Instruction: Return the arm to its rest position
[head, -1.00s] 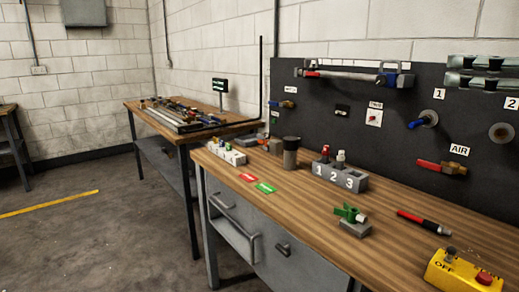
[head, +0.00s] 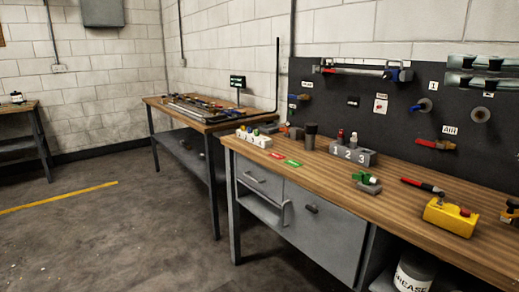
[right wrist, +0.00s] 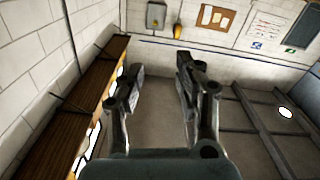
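My right gripper (right wrist: 158,78) shows in the right wrist view. Its two fingers stand apart with nothing between them, and grey floor shows beyond. I cannot make out either gripper in the head view. My left gripper is in neither view. The wooden workbench (head: 400,205) stands at the right of the head view, with a clear gap of floor at its left. No held object shows in the right wrist view.
On the bench stand a numbered block (head: 352,153), a green valve (head: 367,180), a red pen-like tool (head: 422,185) and a yellow switch box (head: 450,217). A grease bucket (head: 412,275) sits below. A second bench (head: 200,117) stands further back. Floor (head: 120,235) at left is open.

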